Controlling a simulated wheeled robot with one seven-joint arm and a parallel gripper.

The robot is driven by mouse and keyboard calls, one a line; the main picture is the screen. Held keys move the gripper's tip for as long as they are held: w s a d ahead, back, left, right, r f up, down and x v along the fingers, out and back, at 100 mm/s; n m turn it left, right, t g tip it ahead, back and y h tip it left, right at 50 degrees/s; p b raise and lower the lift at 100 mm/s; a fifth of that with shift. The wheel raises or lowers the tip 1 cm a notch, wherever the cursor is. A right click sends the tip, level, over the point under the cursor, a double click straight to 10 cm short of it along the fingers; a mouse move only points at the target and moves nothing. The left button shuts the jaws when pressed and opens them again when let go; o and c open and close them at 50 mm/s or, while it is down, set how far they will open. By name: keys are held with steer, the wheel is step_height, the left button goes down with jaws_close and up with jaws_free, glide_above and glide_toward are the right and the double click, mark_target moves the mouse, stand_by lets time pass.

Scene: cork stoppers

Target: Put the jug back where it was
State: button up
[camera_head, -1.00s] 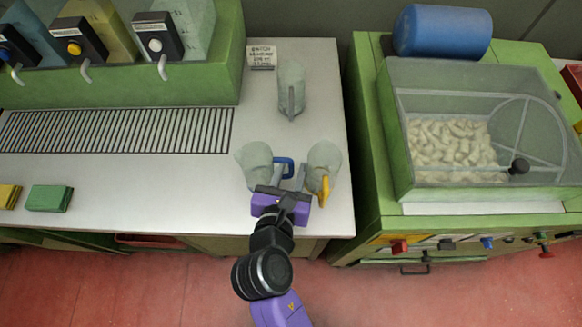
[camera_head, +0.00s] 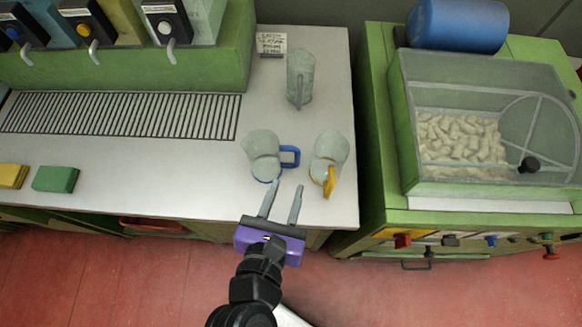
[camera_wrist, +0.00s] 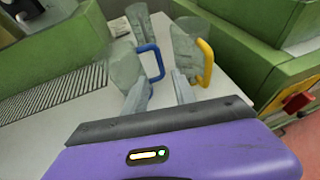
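Three clear jugs stand upright on the white counter (camera_head: 210,190). The blue-handled jug (camera_head: 262,153) is in front at the left, its handle pointing right. The yellow-handled jug (camera_head: 330,155) is to its right, its handle toward the front. A third jug with a grey handle (camera_head: 300,75) stands behind them, by a small sign. My gripper (camera_head: 282,190) is open and empty at the counter's front edge, in front of the two nearer jugs. In the wrist view, the blue-handled jug (camera_wrist: 128,72) and yellow-handled jug (camera_wrist: 185,48) stand beyond the fingers.
A lettered sign (camera_head: 271,43) stands at the back. Dispensers with taps (camera_head: 165,25) sit above a slotted drain grate (camera_head: 120,115) at the left. Green (camera_head: 55,179) and yellow (camera_head: 12,176) blocks lie at the front left. A green machine with a clear bin (camera_head: 490,120) is at the right, across a gap.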

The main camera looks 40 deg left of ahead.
steer(key=shift+v, duration=0.75)
steer(key=s+d+f+m, duration=0.2)
steer(key=d+f+m, duration=0.1)
steer(key=d+m, duration=0.55)
steer(key=s+d+f+m, duration=0.1)
steer(key=d+f+m, duration=0.2)
steer(key=d+m, duration=0.55)
steer(key=s+d+r+m+t+h, duration=0.1)
steer(key=s+d+r+m, duration=0.3)
steer(key=d+m, duration=0.4)
steer(key=s+d+r+m+t+h, duration=0.1)
steer(key=s+d+r+m+h, duration=0.2)
steer(key=m, duration=1.2)
steer(key=s+d+r, duration=0.1)
steer(key=d+r, duration=0.2)
steer(key=d, duration=0.1)
steer(key=shift+s+d+h, duration=0.3)
steer(key=shift+d+h, duration=0.05)
steer(key=shift+h, duration=0.05)
